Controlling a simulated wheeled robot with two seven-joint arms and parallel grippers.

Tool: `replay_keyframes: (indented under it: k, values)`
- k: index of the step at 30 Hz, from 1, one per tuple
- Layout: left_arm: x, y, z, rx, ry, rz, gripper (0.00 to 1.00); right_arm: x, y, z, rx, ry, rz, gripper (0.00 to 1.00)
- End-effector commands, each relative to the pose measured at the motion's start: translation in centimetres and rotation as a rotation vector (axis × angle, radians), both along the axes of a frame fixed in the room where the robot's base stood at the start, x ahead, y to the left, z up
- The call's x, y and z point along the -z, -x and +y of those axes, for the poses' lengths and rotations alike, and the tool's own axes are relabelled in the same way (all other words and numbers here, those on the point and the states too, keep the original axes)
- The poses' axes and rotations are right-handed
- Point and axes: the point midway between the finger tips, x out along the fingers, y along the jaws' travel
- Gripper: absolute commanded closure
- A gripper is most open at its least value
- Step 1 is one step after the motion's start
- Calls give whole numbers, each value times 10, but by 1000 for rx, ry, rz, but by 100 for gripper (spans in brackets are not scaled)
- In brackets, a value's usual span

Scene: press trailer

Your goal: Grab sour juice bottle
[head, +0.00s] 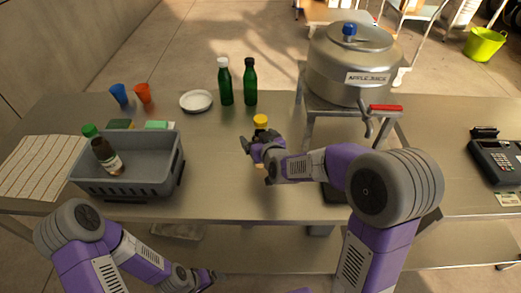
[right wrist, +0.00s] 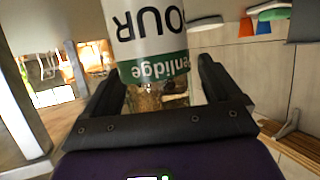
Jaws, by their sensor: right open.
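The sour juice bottle, with a yellow cap (head: 260,121), stands near the middle of the table in the head view, its body mostly hidden by my right gripper (head: 258,146). In the right wrist view its white and green label, reading "OUR", is upside down (right wrist: 146,25). The clear lower part of the bottle lies between the open fingers of my right gripper (right wrist: 165,95). I cannot tell whether either finger touches it. My left gripper (head: 207,279) is low at the front, below the table edge, and its jaws are too small to read.
A grey crate (head: 150,178) with a brown bottle (head: 107,157) stands left. Two green bottles (head: 225,84) (head: 250,84), a white plate (head: 196,101) and blue (head: 119,94) and orange cups (head: 143,93) are behind. A metal press (head: 347,65) stands right on a stand.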

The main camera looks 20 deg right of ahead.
Motion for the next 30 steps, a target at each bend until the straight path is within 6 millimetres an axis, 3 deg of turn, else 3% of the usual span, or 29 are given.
replay_keyframes:
  k: [3,19,26,30]
  values:
    - [0,0,0,0,0,0,5,0,0,0,0,0,0,9]
    - [0,0,0,0,0,0,5,0,1,0,0,0,0,91]
    - [-1,0,0,0,0,0,5,-3,0,0,0,0,-5,93]
    - [-7,0,0,0,0,0,5,-16,0,0,0,0,-7,93]
